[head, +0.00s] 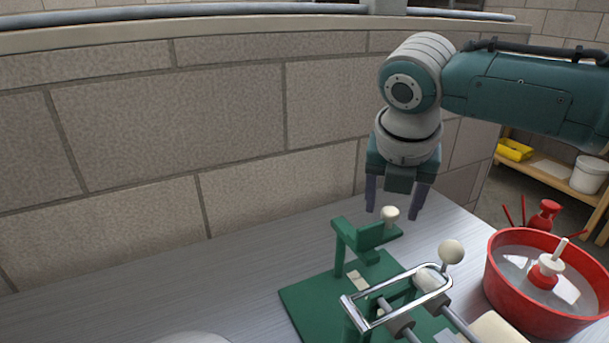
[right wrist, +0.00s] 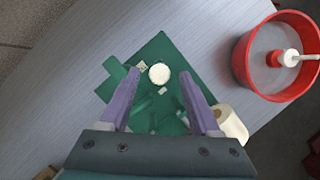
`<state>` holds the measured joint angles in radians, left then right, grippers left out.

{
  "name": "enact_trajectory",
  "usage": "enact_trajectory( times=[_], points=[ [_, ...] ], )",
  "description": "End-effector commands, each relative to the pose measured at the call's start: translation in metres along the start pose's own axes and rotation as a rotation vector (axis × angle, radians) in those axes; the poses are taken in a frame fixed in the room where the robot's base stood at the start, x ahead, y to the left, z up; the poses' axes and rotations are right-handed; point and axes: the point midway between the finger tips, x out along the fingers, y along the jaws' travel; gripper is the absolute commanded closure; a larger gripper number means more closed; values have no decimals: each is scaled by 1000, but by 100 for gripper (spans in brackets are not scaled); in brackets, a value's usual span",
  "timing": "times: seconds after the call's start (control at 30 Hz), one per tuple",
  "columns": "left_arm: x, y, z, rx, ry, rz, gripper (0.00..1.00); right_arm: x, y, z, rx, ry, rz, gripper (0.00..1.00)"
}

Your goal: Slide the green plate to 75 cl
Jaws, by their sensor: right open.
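A green filling stand (head: 300,299) stands on the grey worktop. On its post is a green plate or bracket (head: 372,236), topped by a cream knob (head: 390,213); which green part slides is unclear. My right gripper (head: 394,211) points down, open and empty, its purple-grey fingertips on either side of the knob in the picture. In the right wrist view the round knob (right wrist: 159,73) shows between the open fingertips of the right gripper (right wrist: 160,76); contact is not visible. Small pale labels (head: 357,281) lie on the stand, too small to read. My left gripper is not in view.
A chrome lever frame (head: 358,295) with a cream ball (head: 452,252) stands in front of the plate. A block wall (head: 240,120) rises behind.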

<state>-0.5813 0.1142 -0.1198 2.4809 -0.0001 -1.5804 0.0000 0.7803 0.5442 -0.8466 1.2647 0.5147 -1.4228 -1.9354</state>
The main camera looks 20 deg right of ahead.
Motion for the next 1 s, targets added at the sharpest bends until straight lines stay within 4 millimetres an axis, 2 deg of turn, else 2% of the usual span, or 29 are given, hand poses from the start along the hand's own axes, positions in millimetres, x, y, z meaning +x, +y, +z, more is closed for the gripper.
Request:
enact_trajectory(
  times=[0.1, 0.37, 0.9, 1.0],
  points=[
    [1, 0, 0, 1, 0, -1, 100, 6, 0, 0, 0, -1, 0, 37],
    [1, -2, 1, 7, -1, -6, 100, 6, 0, 0, 0, -1, 0, 38],
    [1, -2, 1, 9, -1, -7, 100, 6, 0, 0, 0, -1, 0, 99],
    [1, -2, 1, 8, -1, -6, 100, 6, 0, 0, 0, -1, -1, 100]
  ],
)
